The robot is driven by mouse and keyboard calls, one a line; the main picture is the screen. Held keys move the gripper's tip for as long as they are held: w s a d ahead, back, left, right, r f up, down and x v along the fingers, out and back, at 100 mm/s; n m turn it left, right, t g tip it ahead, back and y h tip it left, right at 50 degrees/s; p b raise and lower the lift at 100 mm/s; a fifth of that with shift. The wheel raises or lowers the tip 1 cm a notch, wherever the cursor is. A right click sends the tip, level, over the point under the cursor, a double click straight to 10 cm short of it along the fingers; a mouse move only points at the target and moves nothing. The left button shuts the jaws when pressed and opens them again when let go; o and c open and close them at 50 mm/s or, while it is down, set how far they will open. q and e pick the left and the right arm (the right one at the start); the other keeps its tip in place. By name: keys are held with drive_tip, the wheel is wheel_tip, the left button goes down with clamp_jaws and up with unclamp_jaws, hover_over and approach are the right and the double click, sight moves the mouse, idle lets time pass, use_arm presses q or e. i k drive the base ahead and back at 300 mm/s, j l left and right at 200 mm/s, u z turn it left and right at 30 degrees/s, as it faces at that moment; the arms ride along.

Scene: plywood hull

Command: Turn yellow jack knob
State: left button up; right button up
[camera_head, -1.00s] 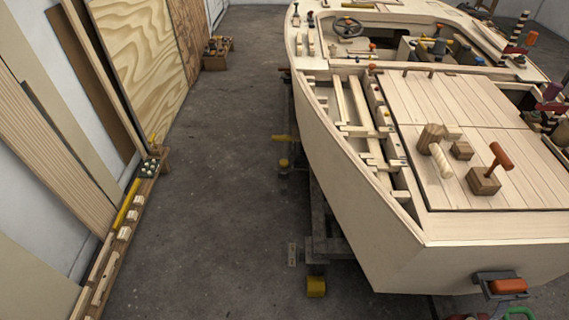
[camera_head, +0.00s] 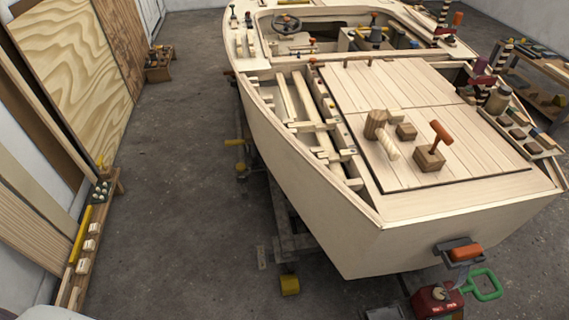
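A yellow block-like knob (camera_head: 289,285) sits low at the foot of the grey stand under the near end of the plywood hull (camera_head: 310,200). Farther back along the hull's left side, a yellow bar-shaped handle (camera_head: 234,142) sticks out, with a smaller yellow piece (camera_head: 241,168) below it. I cannot tell which of these is the jack knob. Neither of my grippers is in view, and nothing touches these yellow parts.
Grey floor (camera_head: 180,200) is clear left of the hull. A low wooden rack (camera_head: 85,240) and leaning boards line the left wall. A red container (camera_head: 437,300) and a green handle (camera_head: 487,285) are at the lower right. A wooden bench (camera_head: 545,75) stands at the right.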

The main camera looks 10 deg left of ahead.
sight(240, 167)
drive_tip(key=i+j+z, duration=0.15)
drive_tip(key=j+z, duration=0.15)
drive_tip(key=i+j+z, duration=0.15)
drive_tip(key=j+z, duration=0.5)
drive_tip(key=j, duration=0.2)
drive_tip(key=i+j+z, duration=0.1)
drive_tip(key=j+z, duration=0.25)
drive_tip(key=j, duration=0.1)
